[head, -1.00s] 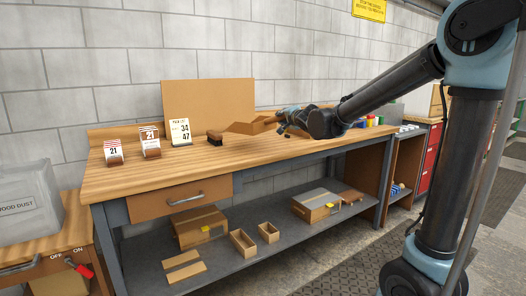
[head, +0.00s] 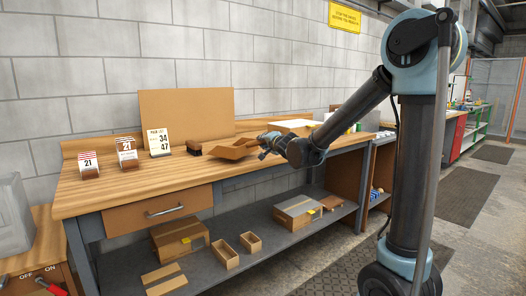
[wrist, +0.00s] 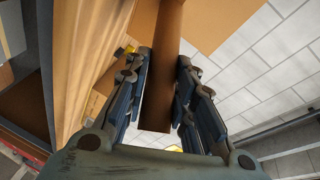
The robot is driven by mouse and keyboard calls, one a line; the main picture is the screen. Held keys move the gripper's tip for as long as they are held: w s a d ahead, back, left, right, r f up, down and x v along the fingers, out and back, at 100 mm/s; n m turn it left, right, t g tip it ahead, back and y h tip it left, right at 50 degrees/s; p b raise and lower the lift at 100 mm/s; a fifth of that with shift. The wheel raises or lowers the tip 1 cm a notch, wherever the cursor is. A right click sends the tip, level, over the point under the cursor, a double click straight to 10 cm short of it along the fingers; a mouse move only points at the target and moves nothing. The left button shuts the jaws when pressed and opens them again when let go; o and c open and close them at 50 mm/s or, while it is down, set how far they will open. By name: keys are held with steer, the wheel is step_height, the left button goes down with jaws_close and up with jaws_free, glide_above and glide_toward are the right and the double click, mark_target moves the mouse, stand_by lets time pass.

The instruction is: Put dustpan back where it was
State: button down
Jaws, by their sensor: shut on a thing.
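The brown dustpan (head: 236,149) is above the workbench top, in front of the leaning brown board and right of a small dark brush (head: 194,148). My gripper (head: 268,142) is at the right end of the dustpan, shut on its handle. In the wrist view the brown handle (wrist: 162,90) lies between the two dark fingers of my gripper (wrist: 163,100). From the head view I cannot tell whether the dustpan touches the bench.
The wooden workbench (head: 110,190) carries two calendar stands and a number card (head: 159,142) at left. A brown board (head: 187,117) leans at the back. A white-topped box (head: 297,126) stands beyond my gripper. Boxes (head: 179,237) sit on the lower shelf.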

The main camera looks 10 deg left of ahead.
steer(key=shift+f, duration=1.6)
steer(key=c, duration=1.3)
jaws_free()
steer(key=shift+c, duration=0.2)
